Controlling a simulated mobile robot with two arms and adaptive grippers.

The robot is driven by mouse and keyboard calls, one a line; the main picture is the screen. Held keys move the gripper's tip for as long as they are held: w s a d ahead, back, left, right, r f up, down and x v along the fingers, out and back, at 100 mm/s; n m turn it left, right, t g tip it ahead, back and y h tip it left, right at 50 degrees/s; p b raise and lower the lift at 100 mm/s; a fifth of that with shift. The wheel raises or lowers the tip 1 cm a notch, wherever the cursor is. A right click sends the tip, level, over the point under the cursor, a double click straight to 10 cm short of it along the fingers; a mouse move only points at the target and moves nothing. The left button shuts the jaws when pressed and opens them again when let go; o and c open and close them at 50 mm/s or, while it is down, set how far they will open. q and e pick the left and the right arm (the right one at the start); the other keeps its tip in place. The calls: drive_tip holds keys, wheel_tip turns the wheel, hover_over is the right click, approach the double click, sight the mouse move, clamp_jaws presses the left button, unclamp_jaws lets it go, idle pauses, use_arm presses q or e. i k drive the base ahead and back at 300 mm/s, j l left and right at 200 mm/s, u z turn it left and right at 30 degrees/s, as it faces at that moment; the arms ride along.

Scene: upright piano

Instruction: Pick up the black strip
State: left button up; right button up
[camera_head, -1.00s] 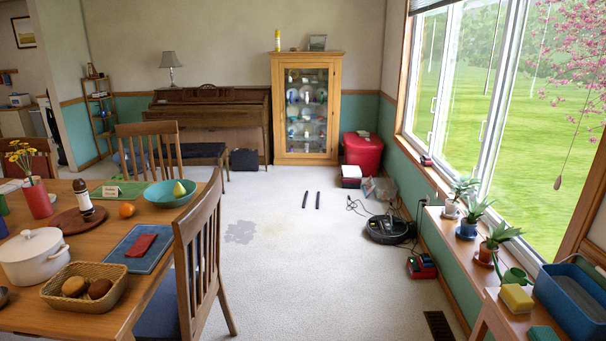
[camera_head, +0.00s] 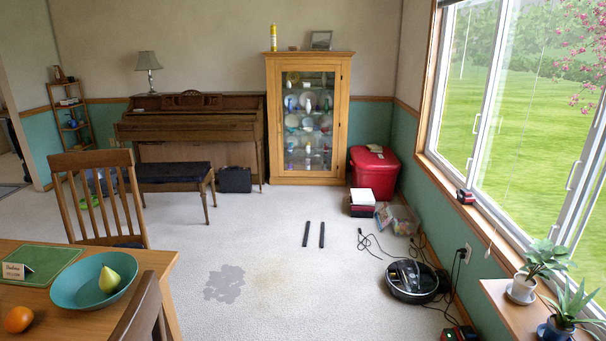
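Two black strips lie side by side on the pale carpet in the middle of the room. The left black strip (camera_head: 307,234) and the right black strip (camera_head: 322,235) are thin, parallel and a small gap apart. Both point roughly toward the cabinet. Neither of my grippers shows in the head view, and nothing touches the strips.
Carpet (camera_head: 270,275) around the strips is open, with a grey stain (camera_head: 225,283) in front. A robot vacuum (camera_head: 411,281) and its cables lie to the right. A dining table (camera_head: 150,262) and chair (camera_head: 95,190) stand left. Behind are a cabinet (camera_head: 308,59), piano (camera_head: 190,125) and red bin (camera_head: 373,172).

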sight(309, 222)
drive_tip(key=i, duration=2.1)
